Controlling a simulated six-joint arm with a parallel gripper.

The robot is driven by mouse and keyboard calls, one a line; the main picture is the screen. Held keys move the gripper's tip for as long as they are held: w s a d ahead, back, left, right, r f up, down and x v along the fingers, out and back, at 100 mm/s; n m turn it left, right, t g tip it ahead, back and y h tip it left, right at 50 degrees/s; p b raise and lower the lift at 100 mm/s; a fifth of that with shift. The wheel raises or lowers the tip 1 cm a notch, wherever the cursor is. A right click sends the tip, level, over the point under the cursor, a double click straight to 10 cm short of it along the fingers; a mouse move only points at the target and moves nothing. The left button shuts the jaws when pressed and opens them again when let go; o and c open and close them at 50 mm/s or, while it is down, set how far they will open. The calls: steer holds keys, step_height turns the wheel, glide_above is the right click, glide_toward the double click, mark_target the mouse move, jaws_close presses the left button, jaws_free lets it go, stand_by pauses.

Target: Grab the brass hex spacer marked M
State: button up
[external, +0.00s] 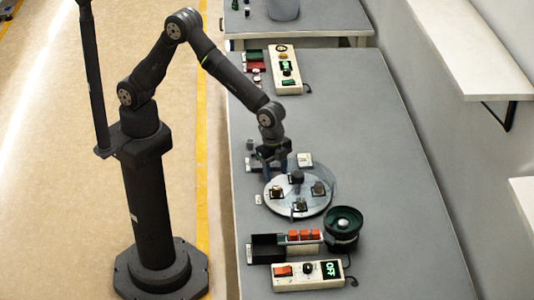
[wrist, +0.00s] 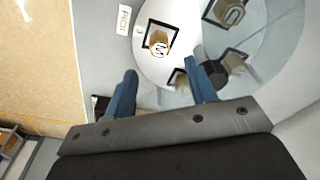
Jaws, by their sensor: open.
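The brass hex spacer marked M (wrist: 159,42) stands on a dark-framed square on the round disc (wrist: 150,68), beside a PICK label (wrist: 124,20), in the wrist view. In the external view a brass piece (external: 277,191) at the disc's left, near a small label, appears to be the same spacer. My gripper (wrist: 161,85) is open and empty, its blue fingers pointing toward the disc. The M spacer lies beyond the gap between the fingertips, apart from them. In the external view my gripper (external: 270,168) is above the disc's upper left edge.
Other spacers stand on the disc, one with a U-like or 0-like mark (wrist: 230,14) and one partly behind a dark knob (wrist: 235,62). A green bowl feeder (external: 343,225), a black bin (external: 267,248), red blocks (external: 304,236) and a control box (external: 307,275) stand in front.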

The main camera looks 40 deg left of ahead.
mark_target(276, 187)
steer(key=shift+d+f, duration=0.1)
steer(key=shift+f, duration=2.85)
jaws_close()
